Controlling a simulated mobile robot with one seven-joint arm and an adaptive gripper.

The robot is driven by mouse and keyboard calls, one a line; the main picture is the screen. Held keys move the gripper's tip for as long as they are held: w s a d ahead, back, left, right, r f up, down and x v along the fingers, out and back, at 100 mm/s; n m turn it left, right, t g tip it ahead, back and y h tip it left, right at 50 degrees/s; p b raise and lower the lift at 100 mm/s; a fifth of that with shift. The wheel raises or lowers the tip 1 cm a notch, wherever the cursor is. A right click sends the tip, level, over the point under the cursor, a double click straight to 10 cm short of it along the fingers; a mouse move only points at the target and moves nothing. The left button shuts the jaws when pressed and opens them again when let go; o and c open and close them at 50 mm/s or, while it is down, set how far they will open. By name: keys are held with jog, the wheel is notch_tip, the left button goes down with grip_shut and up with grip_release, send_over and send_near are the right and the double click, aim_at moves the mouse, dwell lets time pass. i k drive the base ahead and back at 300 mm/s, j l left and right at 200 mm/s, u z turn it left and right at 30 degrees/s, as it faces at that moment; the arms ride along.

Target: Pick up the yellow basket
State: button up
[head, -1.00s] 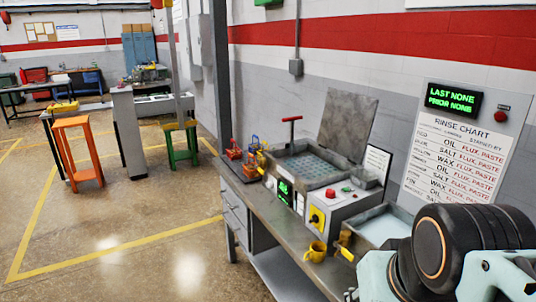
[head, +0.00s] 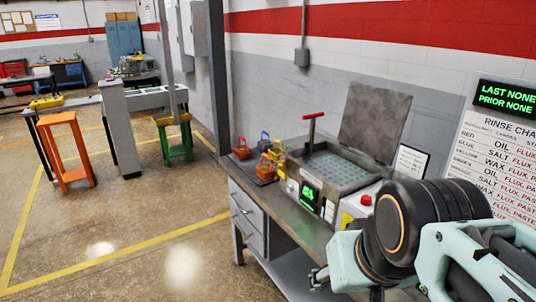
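A group of small baskets stands on the bench by the left side of the grey tank. A yellow basket (head: 276,153) appears at the group's right, close to the tank and partly covered by its neighbours. An orange basket (head: 265,169) is in front of it, and a red basket (head: 241,149) is to the left. The baskets are small here, so their outlines partly merge. My gripper (head: 318,279) shows only as a dark tip at the lower middle, in front of the bench and well apart from the baskets. Its fingers are mostly hidden by my arm.
The grey tank (head: 340,172) with a raised lid and red T-handle stands on the bench (head: 285,212). My arm covers the bench's right part. An orange stool (head: 62,120) and a green stool (head: 174,138) stand at left. The floor before the bench is clear.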

aim_at(275, 154)
jog(key=i+j, duration=0.1)
jog(key=j+z, duration=0.1)
jog(key=z, duration=0.25)
jog(key=i+j+z, duration=0.2)
jog(key=z, duration=0.25)
jog(key=i+j+z, duration=0.15)
jog(key=z, duration=0.3)
jog(key=i+j+z, duration=0.2)
jog(key=j, duration=0.2)
jog(key=j+z, duration=0.2)
jog(key=j, duration=0.2)
jog(key=i+j+z, duration=0.15)
jog(key=j, duration=0.6)
jog(key=j+z, duration=0.2)
jog(key=j, duration=0.6)
jog(key=i+j, duration=0.1)
jog(key=j, duration=0.7)
jog(key=i+j, duration=0.1)
jog(key=j, duration=0.65)
